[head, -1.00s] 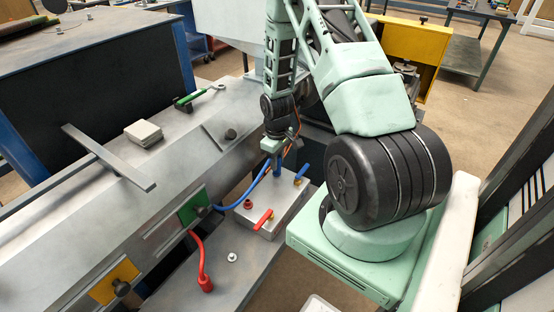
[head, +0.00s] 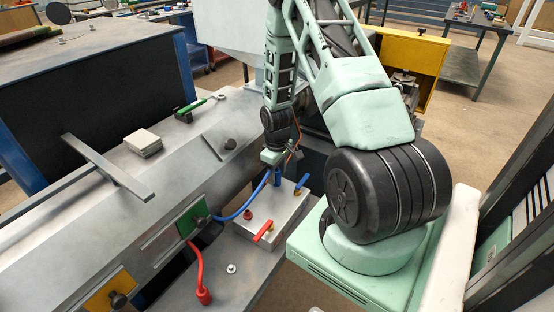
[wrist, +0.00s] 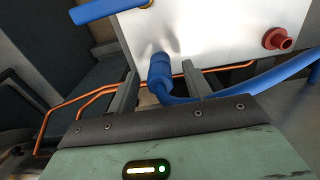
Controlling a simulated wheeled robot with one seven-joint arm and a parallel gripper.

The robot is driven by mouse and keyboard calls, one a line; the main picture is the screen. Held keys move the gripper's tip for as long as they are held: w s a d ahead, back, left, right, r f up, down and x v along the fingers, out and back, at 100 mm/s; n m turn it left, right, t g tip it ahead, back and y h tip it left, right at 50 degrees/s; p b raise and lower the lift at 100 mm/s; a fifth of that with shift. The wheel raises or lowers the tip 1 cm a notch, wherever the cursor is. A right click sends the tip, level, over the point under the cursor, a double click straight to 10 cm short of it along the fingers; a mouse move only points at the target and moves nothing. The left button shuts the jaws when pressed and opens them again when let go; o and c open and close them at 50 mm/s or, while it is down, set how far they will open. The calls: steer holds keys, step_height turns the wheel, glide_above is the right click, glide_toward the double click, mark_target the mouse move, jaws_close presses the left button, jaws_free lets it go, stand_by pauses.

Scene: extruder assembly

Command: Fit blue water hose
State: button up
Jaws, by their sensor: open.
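The blue hose (head: 236,215) curves from the green plate (head: 192,214) on the machine's side to the metal block (head: 269,216). Its blue end piece (wrist: 160,72) stands at the block's face in the wrist view and looks to be touching it; how deep it sits cannot be seen. My gripper (head: 271,160) is over the far side of the block. In the wrist view the two fingers of my gripper (wrist: 158,88) are apart, one on each side of the hose end, with gaps visible. The block carries a blue lever (head: 302,183), a red lever (head: 263,231) and a red port (wrist: 279,40).
A red hose (head: 200,270) hangs from the green plate, its end on the grey shelf (head: 228,290). A yellow plate (head: 108,291), a grey bar (head: 105,165), a stack of pale squares (head: 143,143) and a green-handled tool (head: 192,107) are on the machine at left.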

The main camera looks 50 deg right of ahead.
step_height(320, 180, up, 17)
stand_by(0.4)
steer(key=a+r+n, duration=0.2)
steer(key=a+r, duration=0.1)
steer(key=a, duration=0.9)
steer(key=a+r+n, duration=0.1)
steer(key=a+r, duration=0.2)
steer(key=a, duration=0.8)
steer(key=s+a+r+n, duration=0.1)
steer(key=s+a+r, duration=0.1)
steer(key=s+a, duration=0.6)
steer(key=s+a+r+n, duration=0.1)
steer(key=s+a+n, duration=0.1)
steer(key=s+a, duration=0.7)
steer(key=shift+a+r+n+y, duration=0.3)
steer(key=shift+a+r, duration=0.05)
steer(key=shift+r, duration=0.05)
